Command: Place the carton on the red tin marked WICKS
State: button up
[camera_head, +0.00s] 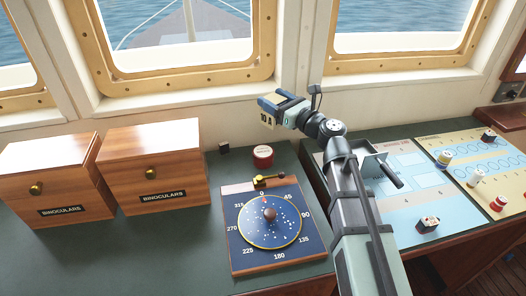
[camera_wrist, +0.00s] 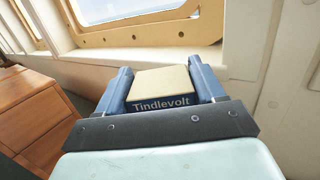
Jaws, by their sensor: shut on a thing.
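The carton (camera_head: 267,118), a small cream and dark blue box with "10 A" on one side, is held up in the air in the head view. In the wrist view the carton (camera_wrist: 161,82) sits between both blue fingers with "Tindlevolt" facing the camera. My gripper (camera_head: 276,103) is shut on it. The red tin (camera_head: 263,158), short and round with a pale top, stands on the green counter below the carton in the head view. The carton is apart from it. Its marking is too small to read, and the wrist view does not show it.
A blue compass-dial board (camera_head: 236,243) with a brass lever lies in front of the tin. A small dark block (camera_head: 224,148) is left of the tin. Two wooden binocular boxes (camera_head: 180,140) stand further left. A chart panel (camera_head: 400,200) with several small items is right. Windows rise behind.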

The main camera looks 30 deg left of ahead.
jog(key=s+r+n+g, duration=0.1)
jog(key=s+n+g, duration=0.2)
jog(key=s+g, duration=0.15)
jog(key=shift+y, duration=0.3)
jog(key=shift+a+f, duration=0.15)
jog(key=shift+f, duration=2.15)
jog(key=shift+a+f, duration=0.15)
jog(key=shift+f, duration=2.15)
jog(key=o, duration=1.3)
jog(key=shift+f, duration=0.1)
jog(key=shift+c, duration=0.2)
jog(key=d+f, duration=0.1)
jog(key=d, duration=1.1)
